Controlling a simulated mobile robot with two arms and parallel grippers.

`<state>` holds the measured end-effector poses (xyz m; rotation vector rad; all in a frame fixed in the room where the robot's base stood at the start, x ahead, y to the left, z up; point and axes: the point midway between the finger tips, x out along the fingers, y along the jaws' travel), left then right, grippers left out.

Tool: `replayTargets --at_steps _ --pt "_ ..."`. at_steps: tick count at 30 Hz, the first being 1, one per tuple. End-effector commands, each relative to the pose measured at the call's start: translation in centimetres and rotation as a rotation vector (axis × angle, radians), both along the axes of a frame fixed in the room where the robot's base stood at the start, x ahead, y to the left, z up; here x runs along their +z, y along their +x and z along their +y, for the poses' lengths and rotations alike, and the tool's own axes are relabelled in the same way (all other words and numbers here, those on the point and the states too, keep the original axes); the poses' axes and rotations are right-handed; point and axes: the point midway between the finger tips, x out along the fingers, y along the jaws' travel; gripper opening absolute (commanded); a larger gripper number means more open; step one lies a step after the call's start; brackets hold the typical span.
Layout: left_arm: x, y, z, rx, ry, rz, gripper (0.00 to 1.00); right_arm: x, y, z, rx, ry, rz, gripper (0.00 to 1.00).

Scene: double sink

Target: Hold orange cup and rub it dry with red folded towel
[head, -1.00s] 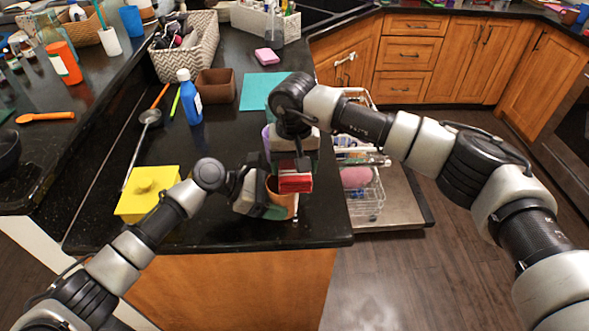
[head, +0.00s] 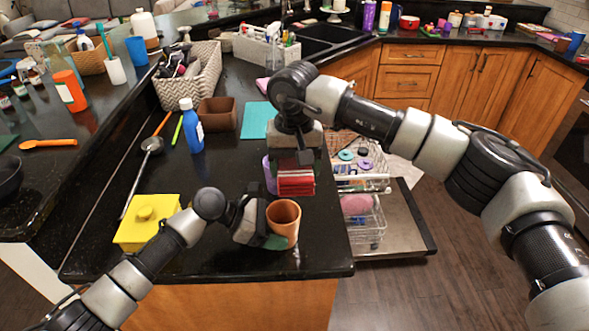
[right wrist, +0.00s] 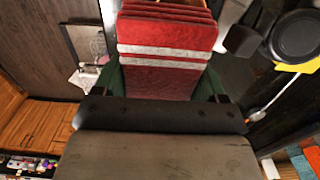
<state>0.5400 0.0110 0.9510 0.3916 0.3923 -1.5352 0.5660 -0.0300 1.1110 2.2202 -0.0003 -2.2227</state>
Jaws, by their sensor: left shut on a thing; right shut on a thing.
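The orange cup (head: 284,217) is upright over the near end of the black counter, its open top showing. My left gripper (head: 268,222) is shut on the cup's left side. The red folded towel (head: 296,182) has white stripes and is held by my right gripper (head: 297,165), just above and behind the cup, apart from it. In the right wrist view the towel (right wrist: 168,45) sticks out from between the green fingers, its folded layers showing at the top. The cup cannot be made out in the right wrist view.
A yellow lidded box (head: 147,222) stands left of my left arm. A wire dish rack (head: 362,205) is to the right, beside the counter edge.

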Motion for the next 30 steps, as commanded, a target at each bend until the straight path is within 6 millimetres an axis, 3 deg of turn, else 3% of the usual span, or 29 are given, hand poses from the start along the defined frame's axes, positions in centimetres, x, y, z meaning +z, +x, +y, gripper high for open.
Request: replayTargets --at_steps 11,12,17,25,30 --pt "0.0 0.0 0.0 0.0 0.0 0.0 0.45 0.0 0.0 0.0 0.0 0.0 0.0 0.5" --pt "0.0 0.0 0.0 0.0 0.0 0.0 0.74 0.0 0.0 0.0 0.0 0.0 0.0 0.5" --pt "0.0 0.0 0.0 0.0 0.0 0.0 0.99 0.0 0.0 0.0 0.0 0.0 0.0 0.5" --pt "0.1 0.0 0.2 0.001 0.0 0.0 1.0 0.0 0.0 0.0 0.0 0.0 0.0 0.5" --pt "1.0 0.1 2.0 0.002 0.0 0.0 1.0 0.0 0.0 0.0 0.0 0.0 -0.001 0.5"
